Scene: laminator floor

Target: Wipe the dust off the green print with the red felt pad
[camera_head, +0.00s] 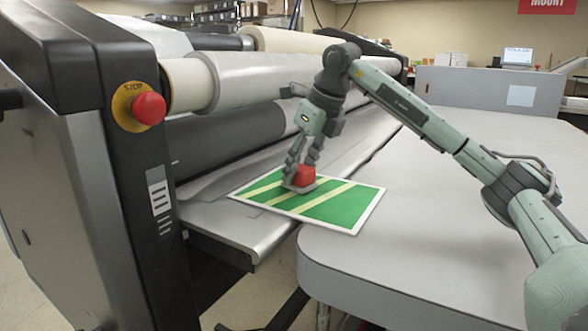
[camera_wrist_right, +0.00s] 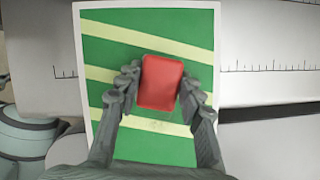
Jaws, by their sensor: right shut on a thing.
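The green print (camera_head: 335,208), with pale yellow stripes and a white border, lies flat across the laminator's feed shelf and the grey table edge. It also shows in the wrist view (camera_wrist_right: 105,55), upright in the picture. My right gripper (camera_head: 302,174) is over the print's upper middle, pointing down. Its fingers are shut on the red felt pad (camera_head: 306,176), which also shows between the fingertips in the wrist view (camera_wrist_right: 160,82). The pad is at or very near the print's surface; I cannot tell if they touch. My left gripper is not in view.
The laminator with its rollers (camera_head: 250,78) stands behind and left of the print. A red stop button (camera_head: 149,109) is on its side post. The grey table (camera_head: 440,240) is clear to the right. A laptop (camera_head: 517,56) stands far back.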

